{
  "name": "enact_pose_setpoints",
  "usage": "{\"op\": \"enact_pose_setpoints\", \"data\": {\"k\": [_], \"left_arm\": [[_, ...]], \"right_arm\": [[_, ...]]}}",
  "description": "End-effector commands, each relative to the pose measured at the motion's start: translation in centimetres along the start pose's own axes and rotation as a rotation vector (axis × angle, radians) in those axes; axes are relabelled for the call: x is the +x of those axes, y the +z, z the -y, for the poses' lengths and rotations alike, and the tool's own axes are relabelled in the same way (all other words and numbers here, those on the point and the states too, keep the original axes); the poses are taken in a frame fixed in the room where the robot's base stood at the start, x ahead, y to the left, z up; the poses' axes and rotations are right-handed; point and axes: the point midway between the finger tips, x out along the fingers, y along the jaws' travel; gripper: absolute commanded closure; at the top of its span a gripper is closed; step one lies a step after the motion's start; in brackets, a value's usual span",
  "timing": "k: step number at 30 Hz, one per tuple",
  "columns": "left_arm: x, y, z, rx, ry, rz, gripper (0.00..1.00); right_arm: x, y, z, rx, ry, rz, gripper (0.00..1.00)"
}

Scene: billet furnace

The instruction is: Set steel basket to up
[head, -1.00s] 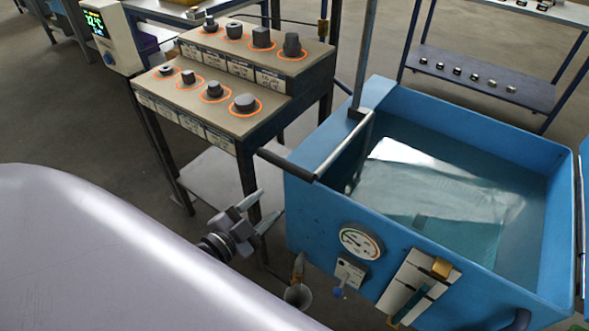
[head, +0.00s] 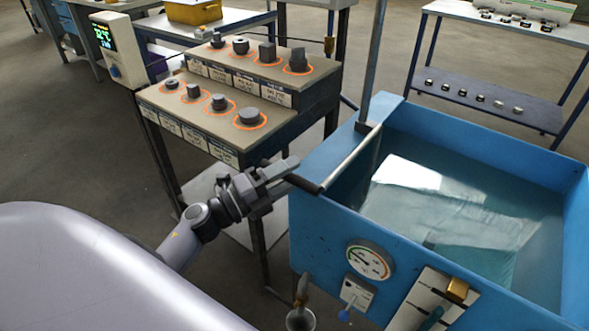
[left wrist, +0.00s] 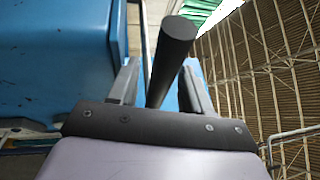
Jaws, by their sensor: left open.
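The blue tank (head: 335,235) holds water. A lever, a pale metal bar (head: 352,158) with a black grip (head: 306,184), sits over its left wall, joined to an upright post (head: 373,70). The lever slopes down toward its black grip. I cannot make out the steel basket under the bright reflections on the water. My left gripper (head: 291,174) is open at the black grip's end. In the left wrist view, the black grip (left wrist: 171,55) stands between the two fingers, with no clear contact on either side. My right gripper is out of view.
A stepped stand (head: 200,130) with several dark metal pieces is left of the tank. A gauge (head: 369,261), a small valve box (head: 357,294) and a spout (head: 301,310) are on the tank's front. A shelf rack (head: 490,105) stands behind.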

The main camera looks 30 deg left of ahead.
Motion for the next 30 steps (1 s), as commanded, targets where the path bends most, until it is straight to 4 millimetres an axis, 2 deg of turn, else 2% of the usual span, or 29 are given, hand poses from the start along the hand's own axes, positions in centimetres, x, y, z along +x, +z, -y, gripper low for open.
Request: {"op": "enact_pose_setpoints", "data": {"k": [6, 14, 15, 19, 30], "left_arm": [[1.5, 0.0, 0.0, -0.002, 0.001, 0.001, 0.52], [1.6, 0.0, 0.0, -0.002, 0.001, 0.001, 0.52], [1.6, 0.0, 0.0, -0.002, 0.001, 0.001, 0.58], [1.6, 0.0, 0.0, -0.002, 0.001, 0.001, 1.0], [1.4, 0.4, 0.5, -0.001, 0.001, 0.001, 1.0]], "right_arm": [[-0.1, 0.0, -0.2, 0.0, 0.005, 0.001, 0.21], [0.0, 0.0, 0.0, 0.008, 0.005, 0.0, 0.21], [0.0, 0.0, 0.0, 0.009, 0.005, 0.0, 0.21], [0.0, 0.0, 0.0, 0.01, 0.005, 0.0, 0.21], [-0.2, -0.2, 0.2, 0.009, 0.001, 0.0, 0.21]]}}
